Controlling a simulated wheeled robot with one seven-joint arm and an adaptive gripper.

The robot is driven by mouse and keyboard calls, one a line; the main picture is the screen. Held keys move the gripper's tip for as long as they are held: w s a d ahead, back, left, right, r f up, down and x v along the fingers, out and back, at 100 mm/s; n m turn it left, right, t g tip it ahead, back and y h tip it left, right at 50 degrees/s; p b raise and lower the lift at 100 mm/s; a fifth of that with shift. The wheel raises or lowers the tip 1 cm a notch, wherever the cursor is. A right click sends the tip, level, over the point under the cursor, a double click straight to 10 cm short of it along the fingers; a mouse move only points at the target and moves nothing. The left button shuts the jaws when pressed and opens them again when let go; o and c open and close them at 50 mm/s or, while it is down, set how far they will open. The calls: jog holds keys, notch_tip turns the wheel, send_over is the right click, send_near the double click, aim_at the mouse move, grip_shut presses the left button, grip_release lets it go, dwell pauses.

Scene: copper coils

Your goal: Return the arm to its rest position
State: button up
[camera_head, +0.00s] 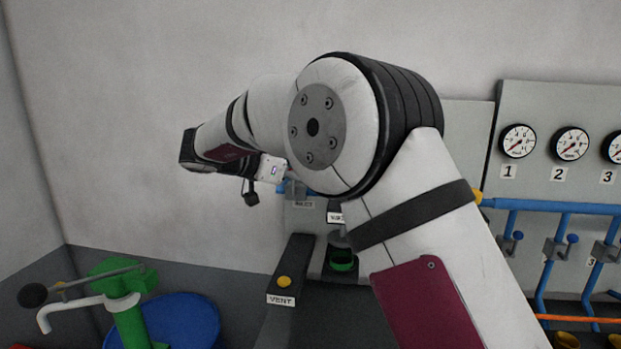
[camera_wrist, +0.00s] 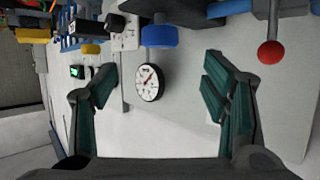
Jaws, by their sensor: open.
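My arm is bent and raised across the middle of the head view, its forearm reaching to the left. My gripper (camera_wrist: 160,88) shows in the wrist view with its two green-padded fingers spread wide apart and nothing between them. In the head view the arm's dark end is at the left, and the fingers cannot be made out there. Beyond the fingers in the wrist view are a round gauge (camera_wrist: 149,82) and a blue knob (camera_wrist: 159,37), both apart from the fingers as far as I can see.
A panel (camera_head: 530,100) with numbered gauges and blue pipes (camera_head: 560,207) stands at the right. The wall at upper left is bare. A red ball knob (camera_wrist: 271,52) is at the wrist view's right.

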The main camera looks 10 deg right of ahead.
jog(key=w+d+r+n+t+y, duration=0.1)
jog(key=w+r+t+y, duration=0.1)
jog(key=r+t, duration=0.35)
jog(key=w+d+r+n+t+y, duration=0.1)
jog(key=w+r+t, duration=0.15)
jog(key=r, duration=0.65)
jog(key=s+a+r+n+t+y, duration=0.3)
jog(key=s+r+n+y, duration=0.35)
jog(key=s+y, duration=0.2)
jog(key=s+d+f+n+g, duration=0.1)
jog(key=s+d+f+g, duration=0.2)
jog(key=s+f, duration=0.5)
jog(key=s+d+f+n+g, duration=0.2)
jog(key=s+d+f+g, duration=0.2)
jog(key=s+f, duration=0.5)
jog(key=s+d+f+n+g, duration=0.1)
jog(key=s+d+f+g, duration=0.3)
jog(key=s+f, duration=0.5)
jog(key=s, duration=0.9)
jog(key=shift+s+g+y, duration=0.3)
jog(key=shift+y, duration=0.05)
jog(key=shift+d, duration=0.1)
